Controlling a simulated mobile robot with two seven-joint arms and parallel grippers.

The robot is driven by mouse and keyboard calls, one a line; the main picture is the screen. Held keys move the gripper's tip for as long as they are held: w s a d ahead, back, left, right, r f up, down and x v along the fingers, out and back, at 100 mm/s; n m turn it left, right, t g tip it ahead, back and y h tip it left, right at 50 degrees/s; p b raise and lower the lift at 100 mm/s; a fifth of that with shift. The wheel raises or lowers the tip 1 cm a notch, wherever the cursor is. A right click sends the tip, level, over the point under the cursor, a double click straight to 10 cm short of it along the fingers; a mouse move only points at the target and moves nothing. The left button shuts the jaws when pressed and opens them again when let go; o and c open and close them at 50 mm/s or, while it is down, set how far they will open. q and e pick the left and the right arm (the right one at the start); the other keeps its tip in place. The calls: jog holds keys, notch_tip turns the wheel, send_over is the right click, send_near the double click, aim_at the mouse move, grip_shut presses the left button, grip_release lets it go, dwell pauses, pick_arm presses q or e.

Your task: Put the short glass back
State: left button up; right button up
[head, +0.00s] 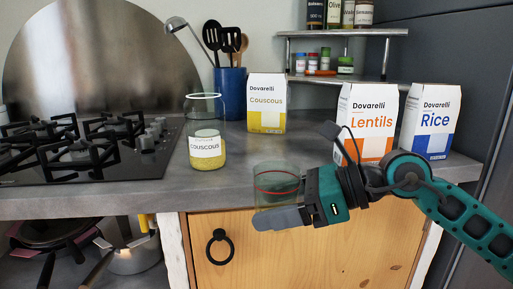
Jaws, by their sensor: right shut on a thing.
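A short clear glass (268,172) is in my right gripper (277,201) in front of the counter's front edge. The right gripper is shut on it, with one grey finger low across the near side; the other finger is partly hidden by the glass. The glass looks roughly upright, and its lower part is hidden by the near finger. The stone counter (240,178) lies behind it. My left gripper is out of view.
A glass jar labelled couscous (207,148) stands on the counter left of the gripper. Couscous (266,103), Lentils (365,122) and Rice (425,121) boxes stand behind. A blue utensil holder (231,92), a hob (85,150) and a spice shelf (350,33) are farther around.

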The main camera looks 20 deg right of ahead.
notch_tip(320, 180, down, 7)
jog(key=shift+s+a, duration=0.15)
jog(key=shift+a, duration=0.3)
jog(key=shift+d+f, duration=0.15)
